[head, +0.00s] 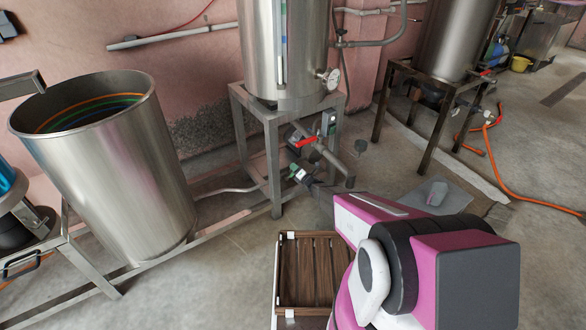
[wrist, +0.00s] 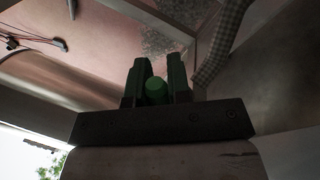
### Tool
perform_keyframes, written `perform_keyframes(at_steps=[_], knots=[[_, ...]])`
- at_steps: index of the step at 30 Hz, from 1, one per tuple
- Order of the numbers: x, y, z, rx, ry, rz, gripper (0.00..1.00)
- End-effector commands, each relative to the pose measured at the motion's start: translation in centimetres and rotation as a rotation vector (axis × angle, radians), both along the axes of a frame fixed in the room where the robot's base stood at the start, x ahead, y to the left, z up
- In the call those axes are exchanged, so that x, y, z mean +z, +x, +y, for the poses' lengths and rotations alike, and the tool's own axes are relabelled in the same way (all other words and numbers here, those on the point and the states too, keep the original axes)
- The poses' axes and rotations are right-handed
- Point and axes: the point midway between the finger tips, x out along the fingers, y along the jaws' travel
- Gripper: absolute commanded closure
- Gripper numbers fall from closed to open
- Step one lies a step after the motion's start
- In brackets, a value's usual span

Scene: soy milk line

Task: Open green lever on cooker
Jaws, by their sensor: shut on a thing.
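The cooker (head: 285,50) is a tall steel tank on a metal frame, with a gauge and pipes low on its right side. A green lever (head: 301,175) shows small beside the lower pipe, under a red handle (head: 306,141). In the wrist view my gripper (wrist: 158,72) has its two fingers upright on either side of the rounded green lever end (wrist: 156,91). The fingers are shut on it. In the head view my pink and white arm reaches up from the lower right to the lever, and the fingertips are too small to make out clearly.
A wide open steel drum (head: 110,170) stands at the left. A wooden slatted crate (head: 312,268) sits below the lever, partly behind my arm. Another tank (head: 455,40) on a dark stand (head: 432,130) is at the right, with an orange hose (head: 530,200) on the floor.

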Motion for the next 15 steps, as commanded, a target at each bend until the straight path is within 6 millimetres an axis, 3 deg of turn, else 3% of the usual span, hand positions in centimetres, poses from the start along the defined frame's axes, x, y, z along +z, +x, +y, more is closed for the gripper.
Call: perform_keyframes(at_steps=[15], knots=[[-0.68, 0.18, -0.38, -0.001, 0.078, 0.055, 1.00]])
